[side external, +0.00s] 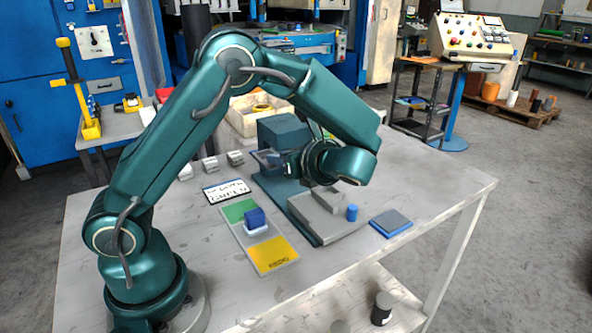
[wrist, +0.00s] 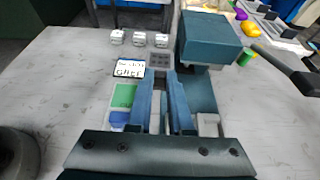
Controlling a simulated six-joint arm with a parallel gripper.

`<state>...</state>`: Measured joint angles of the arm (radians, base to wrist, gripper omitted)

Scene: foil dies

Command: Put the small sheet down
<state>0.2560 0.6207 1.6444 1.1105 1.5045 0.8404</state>
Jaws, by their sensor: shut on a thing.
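My gripper (side external: 268,160) reaches left at the end of my bent arm, over the table beside the dark teal block of the press. In the wrist view its two fingers (wrist: 165,75) are close together. A small grey piece with dark dots (wrist: 159,60) shows at the fingertips; it looks like the small sheet held there, though its edges are partly hidden by the fingers. In the side view it is too small to tell apart from the fingertips. A card reading GREEN (side external: 227,191) lies on the table in front of the press; it also shows in the wrist view (wrist: 130,68).
A green and yellow board (side external: 272,254) carries a blue block (side external: 254,217) on a white base. Three small pale blocks (wrist: 139,38) stand behind.

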